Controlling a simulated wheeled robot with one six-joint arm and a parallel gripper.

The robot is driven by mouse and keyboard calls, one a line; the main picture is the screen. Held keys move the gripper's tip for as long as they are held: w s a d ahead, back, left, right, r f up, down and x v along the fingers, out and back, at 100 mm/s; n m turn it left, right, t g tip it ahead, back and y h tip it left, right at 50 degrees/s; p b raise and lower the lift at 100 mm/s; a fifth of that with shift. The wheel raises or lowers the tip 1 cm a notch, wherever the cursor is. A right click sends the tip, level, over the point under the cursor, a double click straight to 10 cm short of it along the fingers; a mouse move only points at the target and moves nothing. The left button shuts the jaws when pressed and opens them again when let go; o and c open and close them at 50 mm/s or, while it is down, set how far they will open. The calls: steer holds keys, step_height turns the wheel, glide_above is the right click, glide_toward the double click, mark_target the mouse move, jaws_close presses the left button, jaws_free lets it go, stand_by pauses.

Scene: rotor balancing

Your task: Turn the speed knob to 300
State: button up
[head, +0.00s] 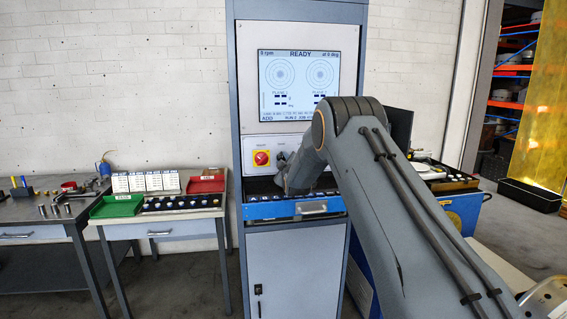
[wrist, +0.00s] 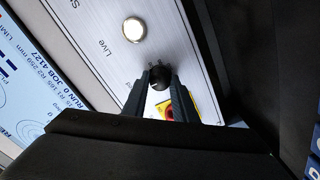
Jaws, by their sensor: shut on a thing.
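The cabinet's control panel (head: 250,141) carries a red rotary switch on a yellow plate (head: 261,158). In the wrist view the panel is tilted, and a dark round knob (wrist: 160,80) sits between the fingertips of my gripper (wrist: 160,75). My gripper is shut on this knob, which I take as the speed knob. Its label and scale are mostly hidden, so its setting cannot be read. The display (head: 300,85) above the panel reads READY, 0 rpm and 0 deg. In the head view my arm covers the right part of the panel.
A silver round button (wrist: 134,30) near the word "Live" is beside the knob. The red and yellow switch (wrist: 171,110) is close on the knob's other side. A blue-fronted drawer (head: 265,211) stands out below the panel. A side table holds a green tray (head: 117,206) and red tray (head: 206,182).

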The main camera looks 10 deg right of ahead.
steer(key=shift+m+b, duration=7.7)
steer(key=o, duration=1)
steer(key=shift+o, duration=0.2)
